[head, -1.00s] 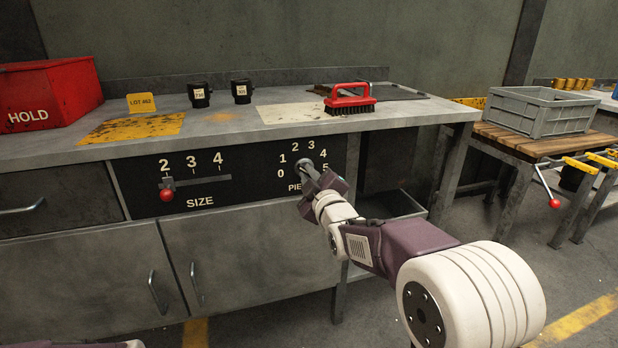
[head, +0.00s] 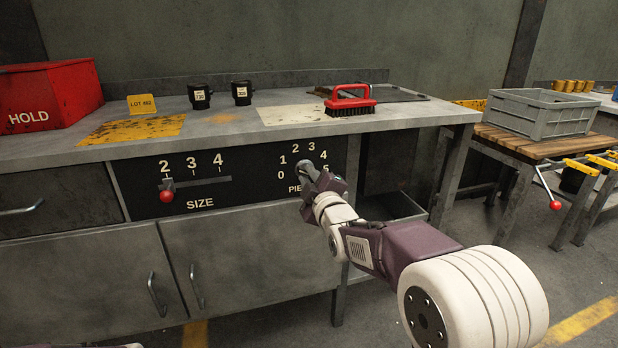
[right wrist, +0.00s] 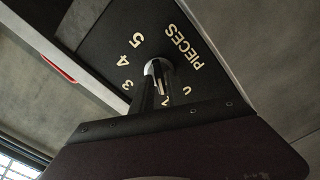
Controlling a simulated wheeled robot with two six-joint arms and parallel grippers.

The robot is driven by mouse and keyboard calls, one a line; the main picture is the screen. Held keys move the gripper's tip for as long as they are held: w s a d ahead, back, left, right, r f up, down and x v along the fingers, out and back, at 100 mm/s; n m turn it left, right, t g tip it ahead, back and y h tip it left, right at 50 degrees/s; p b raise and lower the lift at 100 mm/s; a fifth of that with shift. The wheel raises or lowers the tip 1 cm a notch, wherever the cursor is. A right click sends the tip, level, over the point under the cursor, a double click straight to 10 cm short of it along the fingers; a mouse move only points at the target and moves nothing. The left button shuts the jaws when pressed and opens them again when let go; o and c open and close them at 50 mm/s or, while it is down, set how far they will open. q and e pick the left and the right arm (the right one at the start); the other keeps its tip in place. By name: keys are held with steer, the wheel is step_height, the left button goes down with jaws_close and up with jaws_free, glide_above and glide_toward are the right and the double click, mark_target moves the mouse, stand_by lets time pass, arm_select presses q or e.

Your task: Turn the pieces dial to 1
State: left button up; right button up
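The pieces dial (head: 304,167) is a small grey knob on the black front panel, with the numbers 0 to 5 around it. My right gripper (head: 309,175) reaches it from the front, and its fingers hide part of the knob. In the right wrist view the dial (right wrist: 158,67) sits between the fingertips (right wrist: 156,82), which look closed on it. The numbers 3, 4 and 5 show clearly there; the lower ones are partly covered by the fingers. Which number the dial points to cannot be told. My left gripper is out of view.
A size slider with a red knob (head: 167,196) is left on the same panel. On the bench top (head: 226,126) stand a red HOLD bin (head: 50,95), two black cups and a red brush (head: 350,101). A grey crate (head: 540,111) stands on a table at right.

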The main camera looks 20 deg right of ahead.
steer(key=shift+o, duration=0.5)
steer(key=s+p, duration=0.3)
steer(key=s, duration=0.6)
steer(key=shift+d, duration=0.15)
